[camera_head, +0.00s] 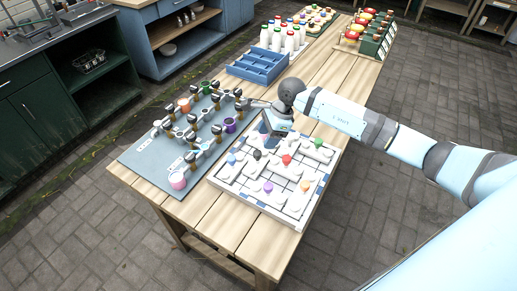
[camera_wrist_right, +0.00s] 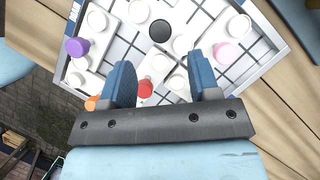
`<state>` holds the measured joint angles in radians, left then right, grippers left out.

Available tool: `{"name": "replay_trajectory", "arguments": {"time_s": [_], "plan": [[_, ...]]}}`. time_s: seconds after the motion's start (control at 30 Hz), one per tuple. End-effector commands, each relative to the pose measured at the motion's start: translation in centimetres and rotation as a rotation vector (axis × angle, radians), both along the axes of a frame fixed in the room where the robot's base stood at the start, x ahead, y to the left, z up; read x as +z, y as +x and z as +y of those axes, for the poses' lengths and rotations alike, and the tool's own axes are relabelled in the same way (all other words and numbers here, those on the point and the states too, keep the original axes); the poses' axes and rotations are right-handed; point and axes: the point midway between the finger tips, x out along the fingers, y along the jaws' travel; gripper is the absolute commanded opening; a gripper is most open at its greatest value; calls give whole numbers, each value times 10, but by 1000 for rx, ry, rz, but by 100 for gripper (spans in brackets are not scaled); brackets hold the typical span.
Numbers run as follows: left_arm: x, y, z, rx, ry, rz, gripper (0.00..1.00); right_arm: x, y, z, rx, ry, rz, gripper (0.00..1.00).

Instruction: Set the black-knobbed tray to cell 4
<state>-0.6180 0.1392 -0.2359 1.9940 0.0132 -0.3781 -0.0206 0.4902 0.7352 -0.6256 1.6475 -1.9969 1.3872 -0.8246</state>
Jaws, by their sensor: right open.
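The black-knobbed tray (camera_head: 257,155) lies among other white trays on a white gridded board (camera_head: 222,184) at the table's near end. Its round black knob also shows in the right wrist view (camera_wrist_right: 160,30), at the top middle, beyond my fingertips. My right gripper (camera_head: 270,138) is over the far side of the board, pointing down. In the right wrist view its two blue fingers (camera_wrist_right: 160,68) are apart, with nothing held between them. The red knob (camera_wrist_right: 145,88) shows between the fingers in that view. I cannot read any cell numbers. My left gripper is out of view.
A blue crate (camera_head: 258,68) and bottles (camera_head: 289,42) are farther back.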

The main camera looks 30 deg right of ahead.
Motion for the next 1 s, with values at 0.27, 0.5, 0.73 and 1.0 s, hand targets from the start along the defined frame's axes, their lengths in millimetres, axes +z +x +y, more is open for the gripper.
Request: {"name": "replay_trajectory", "arguments": {"time_s": [0.27, 0.5, 0.73, 1.0], "plan": [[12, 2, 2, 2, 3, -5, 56, -48, 5, 21, -2, 3, 2, 56], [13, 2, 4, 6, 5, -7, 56, -65, 7, 27, -1, 2, 0, 56], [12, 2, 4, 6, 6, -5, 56, -67, 7, 27, -1, 2, -1, 56], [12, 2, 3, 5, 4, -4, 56, -67, 7, 27, -1, 2, -1, 6]]}}
